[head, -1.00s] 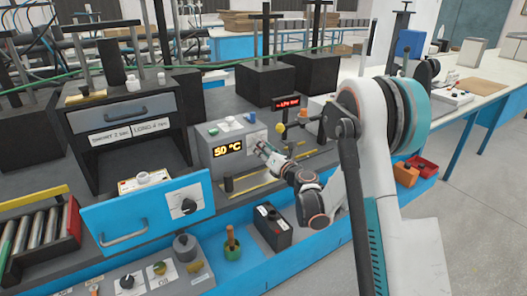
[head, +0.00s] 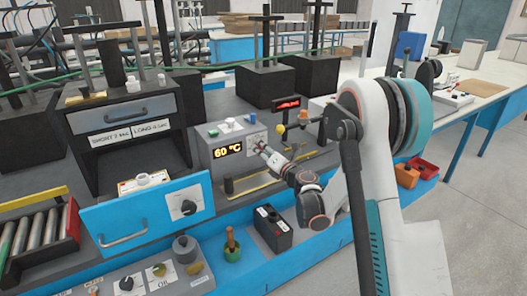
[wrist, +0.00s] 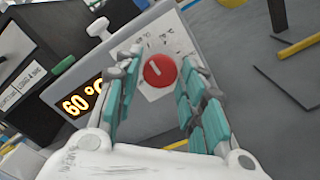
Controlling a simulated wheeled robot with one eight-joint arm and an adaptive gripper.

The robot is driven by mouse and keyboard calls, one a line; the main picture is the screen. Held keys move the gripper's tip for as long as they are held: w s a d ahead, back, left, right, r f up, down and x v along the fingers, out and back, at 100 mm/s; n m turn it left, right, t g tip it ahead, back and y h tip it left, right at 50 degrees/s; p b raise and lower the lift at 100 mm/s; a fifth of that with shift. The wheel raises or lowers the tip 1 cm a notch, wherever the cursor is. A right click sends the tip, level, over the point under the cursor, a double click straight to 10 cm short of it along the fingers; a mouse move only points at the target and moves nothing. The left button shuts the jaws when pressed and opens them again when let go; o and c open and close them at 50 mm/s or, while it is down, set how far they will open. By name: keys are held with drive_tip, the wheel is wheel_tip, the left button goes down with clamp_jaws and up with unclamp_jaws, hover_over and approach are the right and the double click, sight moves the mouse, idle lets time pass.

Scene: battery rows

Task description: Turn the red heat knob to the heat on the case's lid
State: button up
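The red heat knob (wrist: 160,71) is round with a pale pointer line, on a white dial plate on the grey control box (head: 207,158). The box's display (head: 228,149) reads 60 °C; it also shows in the wrist view (wrist: 83,101). My gripper (wrist: 160,75) has its teal-padded fingers spread on either side of the knob, with gaps visible to both sides. In the head view my gripper (head: 262,148) is at the box's dial face and hides the knob. I cannot make out a heat marking on any case's lid.
A dark battery case (head: 273,228) stands below. Red lettered display (head: 288,103) is to the right.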

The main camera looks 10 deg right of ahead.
idle(0.3)
drive_tip(key=v, duration=1.2)
drive_tip(key=s+d+r+m+h, duration=0.3)
drive_tip(key=s+r+m+h, duration=0.15)
drive_tip(key=r+m, duration=0.4)
drive_tip(key=s+d+r+m+h, duration=0.3)
drive_tip(key=r+m+h, duration=0.2)
drive_tip(key=r+m, duration=0.4)
drive_tip(key=s+a+f+m+g+y, duration=0.1)
drive_tip(key=s+a+f+m+g, duration=0.2)
drive_tip(key=s, duration=0.6)
drive_tip(key=s+a+f+m+g+y, duration=0.1)
drive_tip(key=s+a+f+m+g, duration=0.2)
drive_tip(key=s, duration=0.6)
drive_tip(key=s+a+f+m+g+y, duration=0.2)
drive_tip(key=s+a+f+m+g, duration=0.2)
drive_tip(key=s+m, duration=0.3)
drive_tip(key=shift+s+f, duration=0.35)
drive_tip(key=shift+s, duration=0.25)
drive_tip(key=shift+s+f, duration=0.3)
drive_tip(key=shift+s, duration=0.3)
